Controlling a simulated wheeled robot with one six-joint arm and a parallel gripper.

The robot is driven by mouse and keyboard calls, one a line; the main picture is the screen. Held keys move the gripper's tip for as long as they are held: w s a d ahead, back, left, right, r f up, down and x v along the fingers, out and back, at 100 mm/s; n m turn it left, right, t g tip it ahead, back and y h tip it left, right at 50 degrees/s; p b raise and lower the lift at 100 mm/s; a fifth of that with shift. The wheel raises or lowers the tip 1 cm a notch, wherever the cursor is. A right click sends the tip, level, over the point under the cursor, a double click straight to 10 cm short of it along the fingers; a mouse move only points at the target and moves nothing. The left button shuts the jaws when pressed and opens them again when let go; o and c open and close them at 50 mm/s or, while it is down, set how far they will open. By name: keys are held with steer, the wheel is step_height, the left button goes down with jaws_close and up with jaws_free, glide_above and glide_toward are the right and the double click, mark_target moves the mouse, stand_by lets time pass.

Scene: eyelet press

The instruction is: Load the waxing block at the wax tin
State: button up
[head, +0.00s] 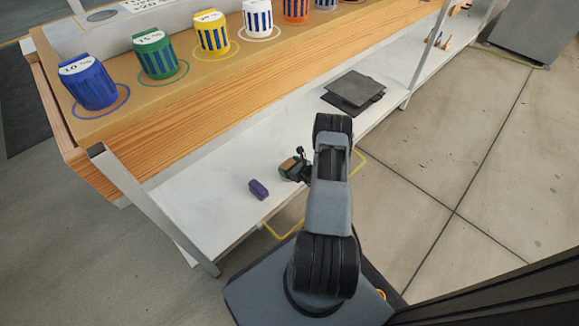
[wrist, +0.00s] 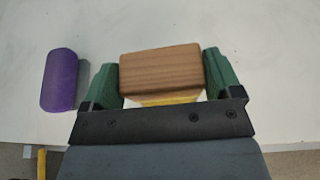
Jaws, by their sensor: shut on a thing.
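A wooden block (wrist: 161,70) with a yellow underside, which looks like the waxing block, is between the two green fingers of my gripper (wrist: 162,84). My gripper is shut on it, over the white lower shelf. In the head view the block (head: 287,165) shows small and brown beside my gripper (head: 293,169). A purple rounded piece (head: 258,189) lies on the shelf to the left, apart from my gripper; it also shows in the wrist view (wrist: 60,80). I cannot tell whether it is the wax tin. No other wax tin is clearly seen.
The white lower shelf (head: 205,205) is mostly clear around the purple piece. A dark flat stack (head: 354,90) lies further along it. A wooden bench top (head: 150,105) with several striped, coloured cups overhangs the shelf. A metal leg (head: 150,205) stands at the near left.

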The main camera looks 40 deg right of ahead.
mark_target(290, 165)
steer(key=shift+r+p, duration=2.05)
steer(key=shift+r, duration=1.25)
steer(key=shift+d, duration=0.1)
